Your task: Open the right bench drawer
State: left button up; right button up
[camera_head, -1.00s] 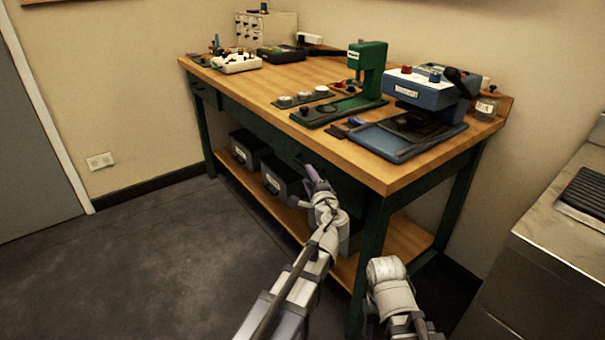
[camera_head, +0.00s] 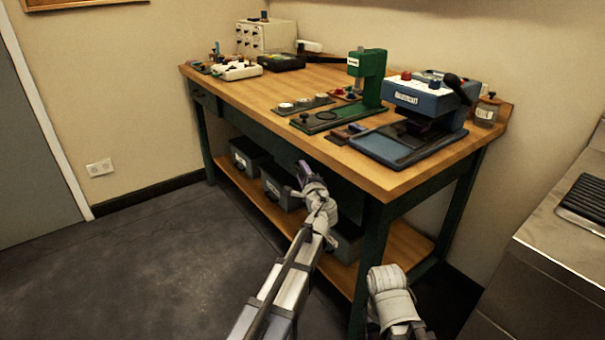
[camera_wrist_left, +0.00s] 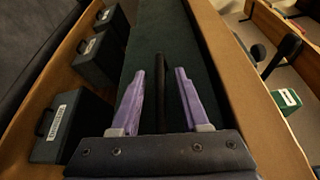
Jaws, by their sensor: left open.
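The workbench (camera_head: 410,183) has a wooden top and dark green front. The right drawer front (camera_wrist_left: 150,30) is dark green and looks closed; my left arm partly covers it in the head view. A dark bar handle (camera_wrist_left: 161,85) stands between the purple fingers in the left wrist view. My left gripper (camera_head: 303,168) is open at the drawer front, also seen in the left wrist view (camera_wrist_left: 160,88), with a finger on either side of the handle. Whether they touch it I cannot tell. My right arm shows at the bottom of the head view; its gripper is not visible.
Grey bins (camera_head: 280,187) stand on the lower wooden shelf (camera_head: 235,178). A green press (camera_head: 370,78) and a blue machine (camera_head: 428,95) stand on the benchtop. A metal counter (camera_head: 550,230) is at the right. The floor at left is clear.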

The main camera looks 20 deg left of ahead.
pick_arm(q)
grip_shut()
dwell(1.3)
